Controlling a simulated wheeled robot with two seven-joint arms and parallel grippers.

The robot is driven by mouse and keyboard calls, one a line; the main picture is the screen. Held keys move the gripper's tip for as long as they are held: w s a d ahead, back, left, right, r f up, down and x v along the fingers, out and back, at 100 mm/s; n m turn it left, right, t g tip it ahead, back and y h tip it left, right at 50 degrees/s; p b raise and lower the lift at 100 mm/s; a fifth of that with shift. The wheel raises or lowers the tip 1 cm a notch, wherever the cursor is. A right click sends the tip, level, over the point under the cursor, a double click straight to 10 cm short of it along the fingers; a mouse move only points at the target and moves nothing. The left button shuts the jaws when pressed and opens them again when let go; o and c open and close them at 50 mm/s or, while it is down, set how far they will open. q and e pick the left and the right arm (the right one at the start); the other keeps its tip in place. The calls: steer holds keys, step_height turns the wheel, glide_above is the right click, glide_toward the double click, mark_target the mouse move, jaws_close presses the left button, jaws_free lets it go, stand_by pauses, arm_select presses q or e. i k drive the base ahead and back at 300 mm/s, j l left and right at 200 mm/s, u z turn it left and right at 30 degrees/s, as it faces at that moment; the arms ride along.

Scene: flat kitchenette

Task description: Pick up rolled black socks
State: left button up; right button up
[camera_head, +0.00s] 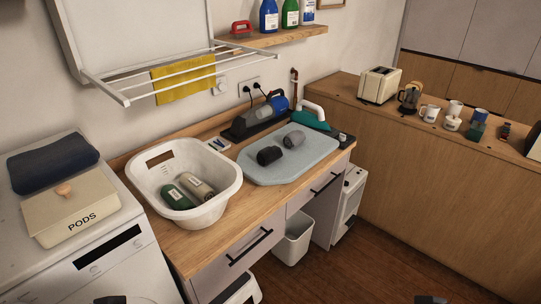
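The rolled black socks (269,156) lie on a pale blue-grey mat (313,164) on the wooden counter, left of the mat's middle. A rolled grey pair (294,139) lies just behind and to the right of them. At the bottom edge, a small dark tip at the left seems to be my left gripper (110,299), and one at the right seems to be my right gripper (430,299). Both are far from the socks and mostly cut off, so I cannot tell whether they are open.
A white basket (225,196) with green and beige rolled items stands left of the mat. A drying rack (165,78) with a yellow cloth overhangs the counter's left side. The mat's front is clear.

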mark_target(268, 156)
steer(key=i+l+u, duration=0.2)
steer(key=u, duration=1.5)
steer(key=l+u, duration=0.7)
steer(key=l, duration=0.25)
steer(key=k+l+u, duration=0.15)
steer(key=l+u, duration=0.2)
steer(key=k+l+u, duration=0.2)
steer(key=l+u, duration=0.15)
steer(key=l, duration=0.15)
steer(key=k+l, duration=0.15)
steer(key=l, duration=0.25)
steer(key=k+l, duration=0.2)
steer(key=l, duration=0.15)
steer(key=k+l+u, duration=0.1)
steer(key=l, duration=0.3)
steer(key=k+l, duration=0.25)
steer(key=l, duration=0.1)
